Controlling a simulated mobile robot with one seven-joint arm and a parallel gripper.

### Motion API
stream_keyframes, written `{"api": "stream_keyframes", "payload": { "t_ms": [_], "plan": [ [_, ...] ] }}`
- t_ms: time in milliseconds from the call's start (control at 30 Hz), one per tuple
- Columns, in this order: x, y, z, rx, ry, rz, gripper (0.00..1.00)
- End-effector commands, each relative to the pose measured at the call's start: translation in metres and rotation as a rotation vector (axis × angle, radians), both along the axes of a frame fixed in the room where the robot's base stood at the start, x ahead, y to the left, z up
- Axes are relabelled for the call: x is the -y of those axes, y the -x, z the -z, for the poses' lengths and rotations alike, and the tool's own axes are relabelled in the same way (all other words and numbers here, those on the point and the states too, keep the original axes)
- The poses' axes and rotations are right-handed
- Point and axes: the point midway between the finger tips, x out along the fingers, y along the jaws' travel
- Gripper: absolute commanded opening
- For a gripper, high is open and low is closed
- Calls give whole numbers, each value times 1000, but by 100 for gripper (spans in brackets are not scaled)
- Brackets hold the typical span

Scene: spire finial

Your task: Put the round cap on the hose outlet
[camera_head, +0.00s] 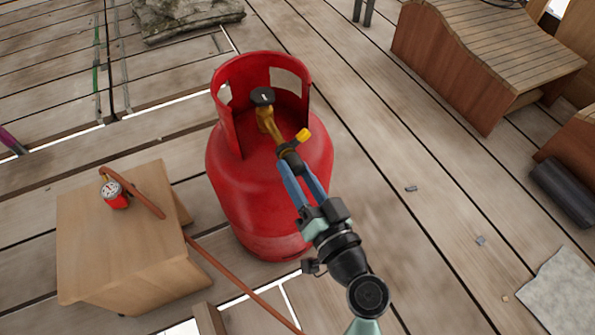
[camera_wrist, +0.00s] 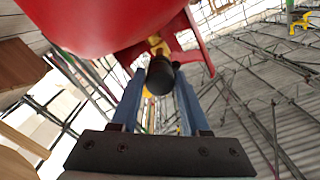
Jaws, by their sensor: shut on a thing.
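The red gas cylinder (camera_head: 270,190) stands upright on the planks, with a brass valve (camera_head: 268,125) inside its collar. The valve's hose outlet points down and toward my gripper. My gripper (camera_head: 291,168), with blue fingers, is shut on a round black cap (camera_head: 289,153), one finger on each side of it. The cap is at the outlet's end and lines up roughly with it. The cap hides the outlet's mouth, so I cannot tell whether it is fully seated. In the wrist view the black cap (camera_wrist: 159,80) lies between the fingertips, with brass just behind it.
A black handwheel (camera_head: 262,96) tops the valve, and a yellow knob (camera_head: 303,135) sits close to the cap. The red collar (camera_head: 225,115) surrounds the valve. A wooden box (camera_head: 115,240) with a gauge (camera_head: 114,194) and an orange hose stands left. Planks at right are mostly clear.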

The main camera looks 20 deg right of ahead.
Motion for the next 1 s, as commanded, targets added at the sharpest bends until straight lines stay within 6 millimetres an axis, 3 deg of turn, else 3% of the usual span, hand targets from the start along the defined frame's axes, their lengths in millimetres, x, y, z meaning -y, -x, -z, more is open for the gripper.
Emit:
{"api": "stream_keyframes", "payload": {
  "t_ms": [467, 500, 667, 1000],
  "plan": [
    [-1, -10, 0, 1, -1, -1, 0],
    [0, -10, 0, 0, -1, 0, 49],
    [0, -9, 0, 0, -1, 0, 78],
    [0, -8, 1, -1, -2, 0, 81]
  ]
}}
